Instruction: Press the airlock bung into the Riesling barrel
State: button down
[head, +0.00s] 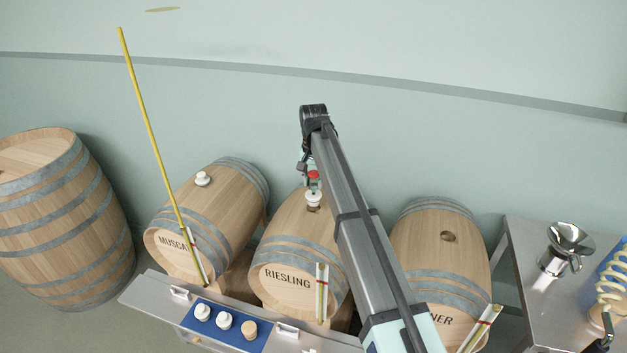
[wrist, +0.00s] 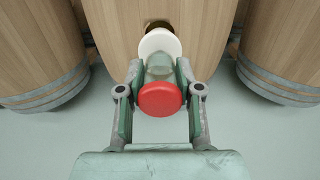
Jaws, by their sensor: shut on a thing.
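The Riesling barrel (head: 290,245) lies in the middle of the row, with its name on the front end; its wood fills the top of the wrist view (wrist: 110,25). My gripper (head: 313,184) is over its top, shut on the clear body of the airlock. In the wrist view my gripper (wrist: 159,70) has a finger on each side of the airlock, its red cap (wrist: 160,99) towards me. The white bung (wrist: 159,42) at its far end is at the dark bung hole (wrist: 158,24), partly covering it. I cannot tell whether it touches the rim.
The Muscat barrel (head: 225,200), left, has a white bung (head: 202,178) on top. The right barrel (head: 420,255) has an open hole. A steel shelf (head: 155,290) in front holds a blue mat with two white bungs and a tan one. A yellow pole (head: 150,130) leans left.

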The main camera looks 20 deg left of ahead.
aim_at(313, 190)
jog(key=shift+s+f+b, duration=0.1)
jog(key=shift+f+b, duration=0.55)
jog(key=shift+f, duration=1.5)
jog(key=c, duration=0.7)
grip_release()
notch_tip(313, 190, up, 12)
jog(key=shift+r, duration=0.1)
